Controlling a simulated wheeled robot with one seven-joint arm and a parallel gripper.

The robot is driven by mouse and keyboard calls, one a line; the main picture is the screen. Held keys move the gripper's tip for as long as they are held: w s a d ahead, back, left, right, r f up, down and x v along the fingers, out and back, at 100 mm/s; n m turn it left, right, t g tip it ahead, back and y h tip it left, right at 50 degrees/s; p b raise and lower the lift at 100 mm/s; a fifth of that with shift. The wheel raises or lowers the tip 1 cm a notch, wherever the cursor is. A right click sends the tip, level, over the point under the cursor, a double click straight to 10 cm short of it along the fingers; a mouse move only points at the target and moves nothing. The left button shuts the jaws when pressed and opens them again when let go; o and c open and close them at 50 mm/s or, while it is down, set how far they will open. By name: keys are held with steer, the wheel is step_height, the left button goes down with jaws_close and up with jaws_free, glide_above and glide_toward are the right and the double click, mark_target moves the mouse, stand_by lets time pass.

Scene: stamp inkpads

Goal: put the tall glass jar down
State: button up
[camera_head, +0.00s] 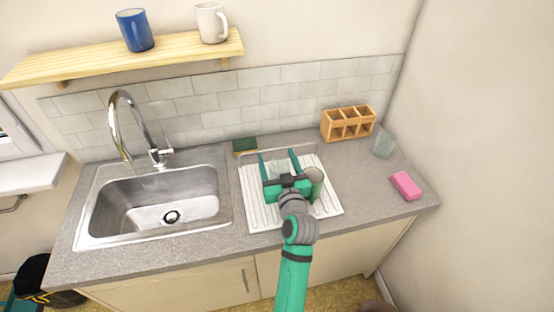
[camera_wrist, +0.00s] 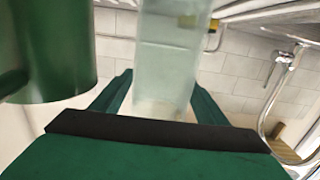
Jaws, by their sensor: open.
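A tall, pale, see-through glass jar (camera_wrist: 168,62) is between the two fingers of my open gripper (camera_wrist: 160,88) in the wrist view. In the head view, my gripper (camera_head: 278,156) is low over the white draining board (camera_head: 256,212). The pale glass jar (camera_head: 280,169) shows faintly between its fingers there. The jar looks upright at the board, but its base contact is hard to make out. A green cylindrical container (camera_head: 316,178) stands just right of my gripper, and it looms large at the left of the wrist view (camera_wrist: 48,50).
A steel sink (camera_head: 160,195) with a tall tap (camera_head: 118,120) is to the left. A green sponge (camera_head: 245,145) lies behind the board. A wooden compartment rack (camera_head: 348,124), another clear glass (camera_head: 384,143) and a pink block (camera_head: 406,186) are to the right. Mugs stand on the shelf (camera_head: 90,60).

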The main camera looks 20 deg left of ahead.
steer(key=shift+r, duration=0.2)
steer(key=v, duration=1.2)
steer(key=shift+d, duration=0.1)
